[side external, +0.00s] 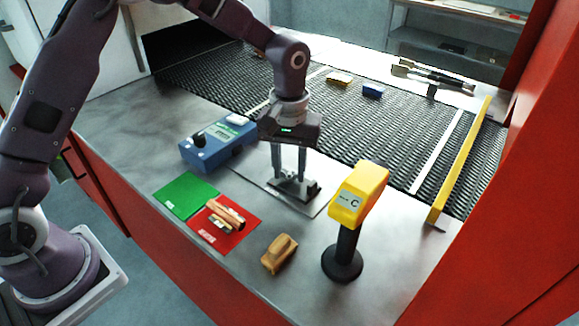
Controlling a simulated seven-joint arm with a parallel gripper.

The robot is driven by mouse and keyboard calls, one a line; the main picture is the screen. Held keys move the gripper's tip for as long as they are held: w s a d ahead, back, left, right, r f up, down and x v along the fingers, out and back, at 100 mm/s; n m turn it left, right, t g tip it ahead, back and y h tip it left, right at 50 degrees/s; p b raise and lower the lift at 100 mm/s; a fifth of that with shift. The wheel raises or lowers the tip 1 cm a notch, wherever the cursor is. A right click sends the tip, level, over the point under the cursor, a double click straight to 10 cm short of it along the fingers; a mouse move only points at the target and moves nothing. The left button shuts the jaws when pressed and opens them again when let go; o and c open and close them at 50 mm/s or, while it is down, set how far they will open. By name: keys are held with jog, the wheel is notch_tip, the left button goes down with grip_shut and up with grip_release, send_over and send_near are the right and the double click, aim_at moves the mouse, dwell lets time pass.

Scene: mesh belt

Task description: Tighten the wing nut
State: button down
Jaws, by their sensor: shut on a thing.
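My gripper (289,176) points straight down over a dark fixture (312,190) on a thin grey plate (262,187) at the middle of the metal counter. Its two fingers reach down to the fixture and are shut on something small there. The wing nut cannot be made out; it is hidden between or behind the fingertips, so its angle cannot be told.
A blue device with a knob (218,146) stands left of my gripper. A green mat (185,195) and a red mat (207,237) with brownish pieces lie front left. A tan block (279,254) and a yellow-headed stand (358,195) are in front. The mesh belt (400,140) runs behind.

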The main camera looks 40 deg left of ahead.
jog(key=shift+m, duration=0.3)
jog(key=m, duration=0.4)
jog(key=shift+m, duration=0.4)
jog(key=m, duration=1)
jog(key=shift+m, duration=0.4)
jog(key=m, duration=0.5)
jog(key=shift+m, duration=0.4)
jog(key=c, duration=1)
grip_release()
jog(key=shift+o, duration=0.2)
